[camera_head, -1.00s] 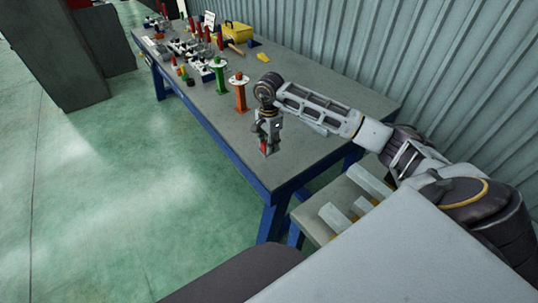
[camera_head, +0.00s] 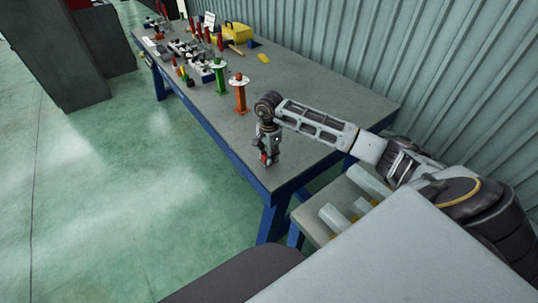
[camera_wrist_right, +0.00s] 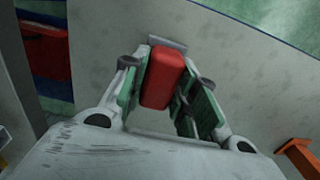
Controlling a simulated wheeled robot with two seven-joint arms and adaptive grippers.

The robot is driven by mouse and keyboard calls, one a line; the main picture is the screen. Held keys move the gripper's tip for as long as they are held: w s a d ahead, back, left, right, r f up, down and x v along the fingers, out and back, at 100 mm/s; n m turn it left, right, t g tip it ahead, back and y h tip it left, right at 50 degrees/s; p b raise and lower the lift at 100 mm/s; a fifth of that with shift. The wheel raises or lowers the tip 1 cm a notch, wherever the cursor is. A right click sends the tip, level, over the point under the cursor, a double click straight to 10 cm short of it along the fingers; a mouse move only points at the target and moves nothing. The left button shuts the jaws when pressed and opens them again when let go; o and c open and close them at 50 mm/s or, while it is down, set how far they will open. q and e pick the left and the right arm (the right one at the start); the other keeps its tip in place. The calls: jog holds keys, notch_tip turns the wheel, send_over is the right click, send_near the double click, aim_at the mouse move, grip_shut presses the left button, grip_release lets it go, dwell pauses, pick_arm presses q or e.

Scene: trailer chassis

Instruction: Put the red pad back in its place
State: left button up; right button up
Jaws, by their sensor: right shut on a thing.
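The red pad (camera_wrist_right: 163,77) is a small red block between the green-lined fingers of my right gripper (camera_wrist_right: 170,95). In the head view the right gripper (camera_head: 268,158) points down over the near end of the workbench, close to its front edge, with a bit of the red pad (camera_head: 264,157) showing at its fingertips. The gripper is shut on the pad. I cannot tell whether the pad touches the tabletop. My left gripper is not in view.
The workbench (camera_head: 325,95) has an orange stand (camera_head: 240,95) and a green stand (camera_head: 220,77) beyond the gripper. Several fixtures and tools, a hammer and a yellow toolbox (camera_head: 236,32) fill the far end. The near right of the tabletop is clear. A corrugated wall runs behind.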

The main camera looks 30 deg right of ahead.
jog(key=shift+f, duration=0.15)
jog(key=shift+f, duration=0.15)
jog(key=o, duration=1)
notch_tip(320, 180, up, 12)
jog(key=shift+r+b, duration=0.2)
jog(key=shift+b, duration=0.2)
dwell(0.6)
